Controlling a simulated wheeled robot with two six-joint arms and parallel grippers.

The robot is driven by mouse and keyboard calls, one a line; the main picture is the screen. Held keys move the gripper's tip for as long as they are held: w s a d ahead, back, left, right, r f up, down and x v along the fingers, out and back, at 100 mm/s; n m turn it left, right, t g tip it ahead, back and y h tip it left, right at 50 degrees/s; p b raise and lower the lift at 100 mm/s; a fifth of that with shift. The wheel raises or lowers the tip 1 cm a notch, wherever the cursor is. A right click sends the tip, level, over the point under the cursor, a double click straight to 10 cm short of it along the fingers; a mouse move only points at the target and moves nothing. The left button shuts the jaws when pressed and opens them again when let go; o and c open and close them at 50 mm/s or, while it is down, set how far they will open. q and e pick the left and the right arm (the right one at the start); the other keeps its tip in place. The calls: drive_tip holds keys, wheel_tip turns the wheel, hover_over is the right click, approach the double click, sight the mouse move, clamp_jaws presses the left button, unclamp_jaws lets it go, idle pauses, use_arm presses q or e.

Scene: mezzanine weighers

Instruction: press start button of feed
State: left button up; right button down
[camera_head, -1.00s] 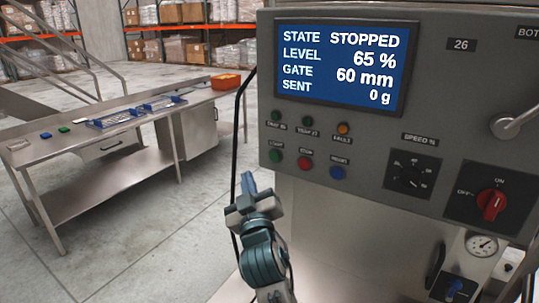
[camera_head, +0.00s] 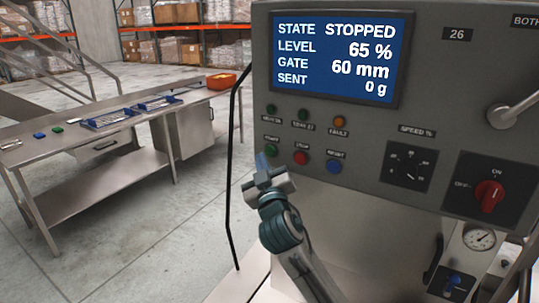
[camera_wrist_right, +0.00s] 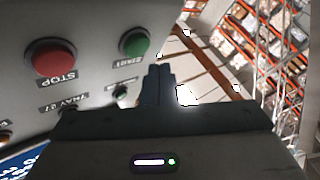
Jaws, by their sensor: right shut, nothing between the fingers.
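The feed's grey control panel (camera_head: 370,120) fills the right of the head view. Its green START button (camera_head: 271,151) sits at the left of the lower button row, beside the red STOP button (camera_head: 301,158) and the blue button (camera_head: 334,166). The screen (camera_head: 340,60) reads STOPPED, 65 %, 60 mm, 0 g. My right gripper (camera_head: 262,162) is shut and empty, its tips just below and left of the green button. In the right wrist view the shut fingers (camera_wrist_right: 158,84) point up beside the green button (camera_wrist_right: 134,43), with the red button (camera_wrist_right: 55,56) further left. Whether the tips touch the panel cannot be told. My left gripper is not in view.
A row of small lamps (camera_head: 303,115) lies above the buttons. A speed knob (camera_head: 410,166) and a red ON/OFF switch (camera_head: 489,195) are to the right. A black cable (camera_head: 230,170) hangs left of the panel. A steel table (camera_head: 100,170) stands further left.

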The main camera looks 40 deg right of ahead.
drive_tip(key=shift+w+d, duration=0.2)
drive_tip(key=shift+d, duration=0.3)
drive_tip(key=shift+d, duration=0.15)
idle(1.7)
drive_tip(key=shift+w+d, duration=0.15)
drive_tip(key=shift+d, duration=0.1)
drive_tip(key=shift+w+d+r+b, duration=0.1)
drive_tip(key=shift+w+d+b, duration=0.05)
drive_tip(key=shift+d+b, duration=0.2)
idle(0.7)
drive_tip(key=shift+a, duration=0.1)
drive_tip(key=shift+s+a, duration=0.35)
drive_tip(key=shift+a, duration=0.3)
drive_tip(key=shift+a, duration=0.1)
drive_tip(key=shift+s+a+p, duration=0.25)
drive_tip(key=shift+s+a, duration=0.05)
drive_tip(key=shift+a, duration=0.45)
drive_tip(key=shift+s+a+p, duration=0.2)
drive_tip(key=shift+s+a, duration=0.15)
drive_tip(key=shift+a, duration=0.35)
drive_tip(key=shift+s+a+p, duration=0.25)
drive_tip(key=shift+s+a, duration=0.05)
drive_tip(key=shift+a, duration=0.45)
